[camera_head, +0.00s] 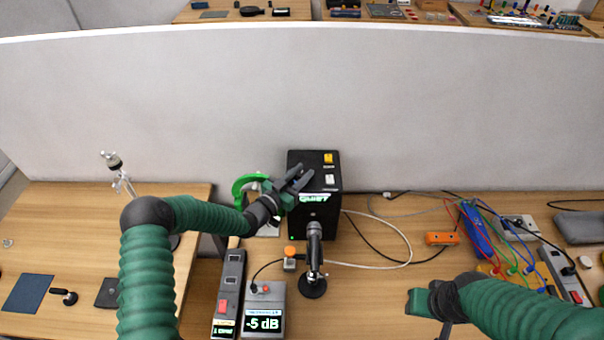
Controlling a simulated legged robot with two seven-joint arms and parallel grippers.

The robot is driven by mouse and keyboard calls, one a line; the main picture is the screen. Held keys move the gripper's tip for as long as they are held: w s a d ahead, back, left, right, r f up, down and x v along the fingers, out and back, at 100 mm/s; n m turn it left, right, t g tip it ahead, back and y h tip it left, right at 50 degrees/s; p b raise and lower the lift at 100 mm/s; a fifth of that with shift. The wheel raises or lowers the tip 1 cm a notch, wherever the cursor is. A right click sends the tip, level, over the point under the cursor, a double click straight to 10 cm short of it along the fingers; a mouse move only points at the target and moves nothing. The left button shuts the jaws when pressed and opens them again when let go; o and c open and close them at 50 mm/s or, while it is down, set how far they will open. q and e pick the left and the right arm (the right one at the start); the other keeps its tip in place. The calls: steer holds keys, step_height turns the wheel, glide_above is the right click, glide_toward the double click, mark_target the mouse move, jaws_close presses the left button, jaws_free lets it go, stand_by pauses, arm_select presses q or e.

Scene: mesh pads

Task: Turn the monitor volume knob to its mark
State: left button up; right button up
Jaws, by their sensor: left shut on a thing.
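The monitor (317,215) is a black box speaker standing against the partition, with a lit green label reading QUIET on its front. My left gripper (301,178) reaches in from the left and is shut at the monitor's upper left front, on the volume knob. The knob and its mark are hidden behind the fingers. A grey meter (264,300) in front of the monitor reads -5 dB.
A microphone on a stand (314,265) rises just in front of the monitor. A power strip (229,290) lies left of the meter. A green ring-shaped thing (240,188) is behind my left wrist. Cables loop right of the monitor towards an orange block (441,239).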

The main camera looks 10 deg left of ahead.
arm_select(q)
steer(key=shift+a+f, duration=0.1)
jaws_close()
steer(key=shift+s+d+f+n+t+y+b, duration=0.1)
steer(key=shift+d+n+t+y+b, duration=0.15)
steer(key=shift+n+y, duration=0.35)
steer(key=shift+a+n+t+y, duration=0.15)
steer(key=shift+n+t+y, duration=0.35)
steer(key=shift+y, duration=0.5)
steer(key=o, duration=0.5)
jaws_free()
steer(key=o, duration=0.5)
steer(key=shift+s+a, duration=0.1)
steer(key=shift+c, duration=0.2)
